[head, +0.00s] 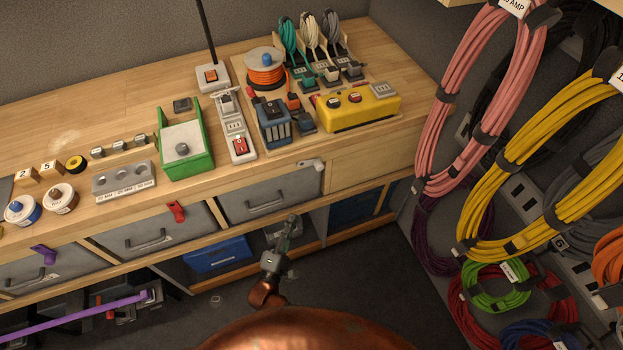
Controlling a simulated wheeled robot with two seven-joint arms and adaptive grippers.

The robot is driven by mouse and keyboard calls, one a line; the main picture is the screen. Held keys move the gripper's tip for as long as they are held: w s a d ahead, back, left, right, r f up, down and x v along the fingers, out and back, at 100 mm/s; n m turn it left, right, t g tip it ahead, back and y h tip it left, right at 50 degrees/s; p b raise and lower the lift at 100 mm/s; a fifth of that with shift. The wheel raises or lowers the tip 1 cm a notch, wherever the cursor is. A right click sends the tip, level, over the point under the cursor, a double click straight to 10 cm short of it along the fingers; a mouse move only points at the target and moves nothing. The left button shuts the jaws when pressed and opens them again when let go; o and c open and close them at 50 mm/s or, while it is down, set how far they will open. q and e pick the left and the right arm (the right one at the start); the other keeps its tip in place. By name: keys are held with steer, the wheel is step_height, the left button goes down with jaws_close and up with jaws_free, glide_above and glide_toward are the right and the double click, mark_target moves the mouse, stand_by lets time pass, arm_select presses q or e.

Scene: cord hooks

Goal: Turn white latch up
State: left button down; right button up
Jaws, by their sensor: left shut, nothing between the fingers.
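The white latch (312,164) is on the bench's front edge, above the right end of a grey drawer (270,198). It lies roughly level, with its rounded end at the right. My right gripper is not in view.
A red latch (176,211) and a purple latch (43,254) are on the drawer fronts further left. A yellow box (358,107) and a power strip (235,128) stand on the bench above. Coiled cords (485,80) hang at the right.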

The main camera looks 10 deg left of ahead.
arm_select(q)
step_height(320, 180, up, 5)
steer(key=w+n+t, duration=0.1)
steer(key=n, duration=0.1)
steer(key=b, duration=0.1)
glide_toward(311, 166)
steer(key=w, duration=0.3)
steer(key=shift+w+d+r, duration=1)
steer(key=shift+d+r, duration=0.05)
steer(key=shift+d, duration=0.1)
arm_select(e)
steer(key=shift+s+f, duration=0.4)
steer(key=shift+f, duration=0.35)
arm_select(q)
steer(key=shift+t+y, duration=0.3)
steer(key=shift+t, duration=0.1)
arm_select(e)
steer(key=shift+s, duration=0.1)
